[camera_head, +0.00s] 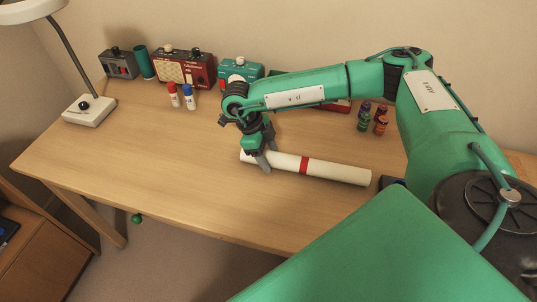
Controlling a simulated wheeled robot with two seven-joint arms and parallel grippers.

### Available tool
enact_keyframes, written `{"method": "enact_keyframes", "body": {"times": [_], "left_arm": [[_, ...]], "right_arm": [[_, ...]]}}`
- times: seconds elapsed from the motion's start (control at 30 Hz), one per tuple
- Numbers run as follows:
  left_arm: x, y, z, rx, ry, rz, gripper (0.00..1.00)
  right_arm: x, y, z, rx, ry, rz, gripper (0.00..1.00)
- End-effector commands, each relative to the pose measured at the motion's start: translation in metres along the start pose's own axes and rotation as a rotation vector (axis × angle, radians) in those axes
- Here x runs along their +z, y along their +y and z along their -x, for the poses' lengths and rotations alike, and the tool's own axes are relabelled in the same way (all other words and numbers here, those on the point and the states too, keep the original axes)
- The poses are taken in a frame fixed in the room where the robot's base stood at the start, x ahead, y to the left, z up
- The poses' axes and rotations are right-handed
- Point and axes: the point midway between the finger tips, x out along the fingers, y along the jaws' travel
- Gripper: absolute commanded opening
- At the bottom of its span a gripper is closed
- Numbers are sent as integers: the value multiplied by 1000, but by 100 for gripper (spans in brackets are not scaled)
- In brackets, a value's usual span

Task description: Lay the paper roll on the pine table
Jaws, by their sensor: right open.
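The paper roll (335,172), a long white tube with a red band, lies on its side on the pine table (150,165), towards the table's front right. My right gripper (267,161) points down at the roll's left end, its fingers beside or around that end. Its jaws are open. I cannot tell whether a finger touches the roll. My left gripper is not in view.
A lamp with a white base (89,110) stands at the back left. A red radio (187,68), a grey device (119,64) and a teal device (240,72) line the back. Glue sticks (190,97) and small bottles (381,124) stand nearby. The table's left and front-left are clear.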

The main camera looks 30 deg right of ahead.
Motion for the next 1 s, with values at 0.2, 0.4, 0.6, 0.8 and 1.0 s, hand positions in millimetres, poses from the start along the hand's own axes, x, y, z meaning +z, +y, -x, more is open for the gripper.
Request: {"method": "enact_keyframes", "body": {"times": [0.2, 0.4, 0.6, 0.8, 1.0], "left_arm": [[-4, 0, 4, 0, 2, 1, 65], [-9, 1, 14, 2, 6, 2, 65], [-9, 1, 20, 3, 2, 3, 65], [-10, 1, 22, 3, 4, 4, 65], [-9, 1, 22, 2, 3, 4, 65]], "right_arm": [[1, 0, 42, -2, -6, 1, 62], [1, 0, 84, -1, -4, 1, 62], [1, 0, 109, 0, -3, 1, 62], [0, 0, 116, 0, -1, 1, 62], [0, 0, 116, 0, -1, 1, 62]]}}
